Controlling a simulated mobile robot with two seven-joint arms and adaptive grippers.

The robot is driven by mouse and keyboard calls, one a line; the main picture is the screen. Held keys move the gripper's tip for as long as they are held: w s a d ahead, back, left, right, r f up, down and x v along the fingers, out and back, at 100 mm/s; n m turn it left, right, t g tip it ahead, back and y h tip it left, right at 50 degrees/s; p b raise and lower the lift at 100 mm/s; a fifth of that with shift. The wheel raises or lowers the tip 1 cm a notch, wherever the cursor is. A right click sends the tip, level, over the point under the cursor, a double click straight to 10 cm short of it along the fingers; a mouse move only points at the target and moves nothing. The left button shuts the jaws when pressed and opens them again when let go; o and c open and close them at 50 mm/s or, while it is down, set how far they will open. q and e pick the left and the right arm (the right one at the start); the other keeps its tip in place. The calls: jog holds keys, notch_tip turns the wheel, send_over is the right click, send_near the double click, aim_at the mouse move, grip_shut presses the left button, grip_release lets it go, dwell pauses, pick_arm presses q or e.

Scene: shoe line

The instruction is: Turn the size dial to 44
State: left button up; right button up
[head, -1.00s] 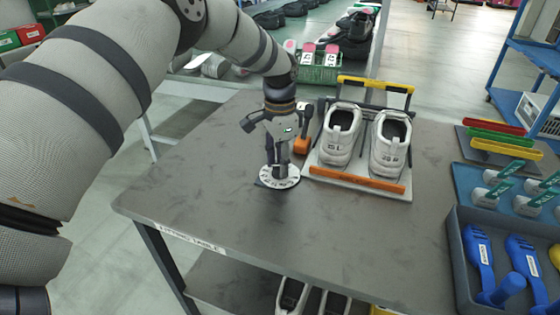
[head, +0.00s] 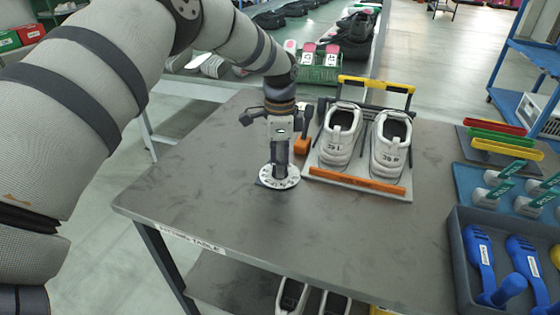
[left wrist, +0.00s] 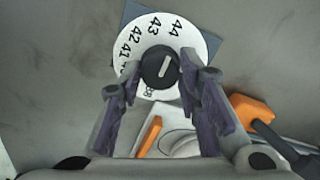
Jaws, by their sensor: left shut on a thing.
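The size dial is a round white disc (head: 291,180) on a dark square plate near the middle of the table. In the left wrist view the disc (left wrist: 187,38) shows black numbers, with 41, 42, 43 and 44 readable. At its centre is a black knob (left wrist: 153,67) with a white pointer mark, which slants up and slightly right, roughly toward the 44. My left gripper (head: 279,174) reaches straight down over the dial. In the left wrist view its fingers (left wrist: 160,84) are shut on the knob from both sides. Part of the number ring is hidden by the fingers. My right gripper is not seen.
A pair of white shoes (head: 341,140) stands on a board with an orange front bar (head: 353,180), just right of the gripper. An orange block (head: 302,146) is close beside it. A grey tray with blue tools (head: 462,262) is at right. The table's front left is clear.

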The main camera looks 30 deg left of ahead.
pick_arm(q)
jog(key=shift+s+f, duration=0.1)
jog(key=shift+f, duration=0.05)
jog(key=o, duration=1.2)
jog(key=shift+c, duration=0.2)
notch_tip(320, 180, up, 12)
